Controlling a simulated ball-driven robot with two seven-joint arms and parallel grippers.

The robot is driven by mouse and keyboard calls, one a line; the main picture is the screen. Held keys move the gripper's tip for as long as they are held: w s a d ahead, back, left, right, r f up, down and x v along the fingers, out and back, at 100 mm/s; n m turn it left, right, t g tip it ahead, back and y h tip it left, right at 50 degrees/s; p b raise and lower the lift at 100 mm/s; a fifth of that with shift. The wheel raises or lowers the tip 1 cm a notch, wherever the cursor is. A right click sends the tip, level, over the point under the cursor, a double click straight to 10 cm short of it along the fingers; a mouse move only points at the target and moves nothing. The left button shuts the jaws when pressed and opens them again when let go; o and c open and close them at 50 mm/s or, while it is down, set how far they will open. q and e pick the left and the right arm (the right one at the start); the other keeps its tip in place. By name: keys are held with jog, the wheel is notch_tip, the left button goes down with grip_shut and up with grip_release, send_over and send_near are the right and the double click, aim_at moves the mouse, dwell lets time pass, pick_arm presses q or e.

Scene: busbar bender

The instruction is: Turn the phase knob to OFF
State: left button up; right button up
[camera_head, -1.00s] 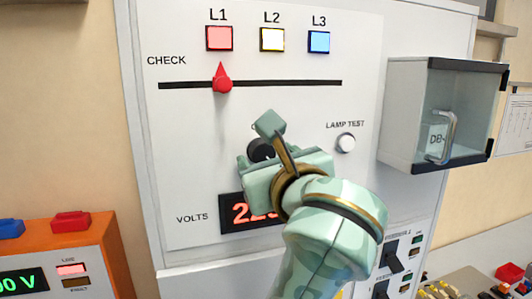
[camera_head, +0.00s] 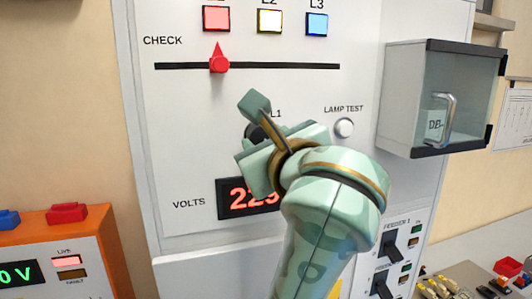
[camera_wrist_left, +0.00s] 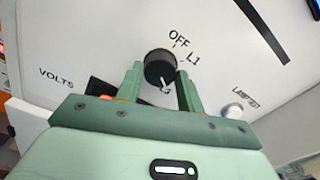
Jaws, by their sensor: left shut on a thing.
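The black phase knob (camera_head: 252,131) sits on the white panel (camera_head: 180,110), mostly hidden by my gripper in the head view. My left gripper (camera_head: 257,138) is shut on the knob, one finger on each side. In the left wrist view, the knob (camera_wrist_left: 160,66) is between the fingertips (camera_wrist_left: 160,84). The OFF label (camera_wrist_left: 179,42) is beyond the knob, and the L1 label (camera_wrist_left: 194,60) is to its right. A white mark shows on the knob's near side by another small label; its exact setting is hard to read. My right gripper is not in view.
The red slider (camera_head: 219,62) is below the red lamp (camera_head: 216,19). The lamp test button (camera_head: 344,127) is right of the knob. The volts display (camera_head: 237,198) is partly hidden by my gripper. A clear-fronted box (camera_head: 440,95) juts out at the right.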

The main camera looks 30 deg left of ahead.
pick_arm(q)
jog(key=n+b, duration=1.5)
jog(key=n, duration=0.4)
jog(key=n+b, duration=0.1)
jog(key=n, duration=0.4)
jog(key=shift+n, duration=0.4)
jog(key=shift+r, duration=0.1)
jog(key=o, duration=1)
jog(key=shift+w, duration=0.1)
